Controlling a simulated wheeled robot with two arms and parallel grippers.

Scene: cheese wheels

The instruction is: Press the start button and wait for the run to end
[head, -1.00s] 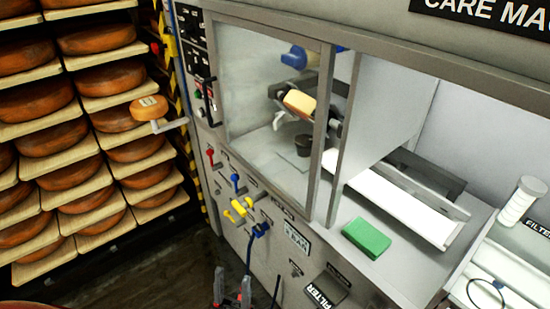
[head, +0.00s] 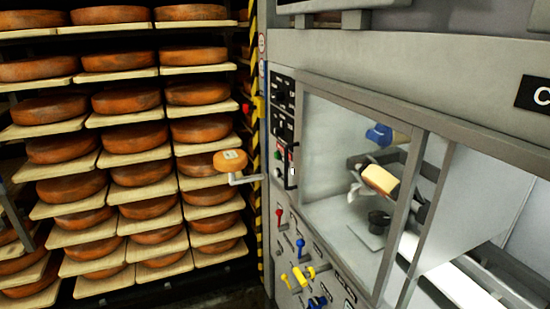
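The control panel (head: 283,125) is on the narrow left front of the grey machine, with black switch plates on it. The glass door (head: 345,160) is to the right of the panel. Behind it are a yellowish brush-like block (head: 381,180), a blue part (head: 379,135) and a dark cup (head: 379,222). Neither of my grippers is in view.
Shelves of cheese wheels (head: 138,137) fill the left. Red (head: 279,218), blue (head: 300,246) and yellow (head: 303,275) valve handles stick out below.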

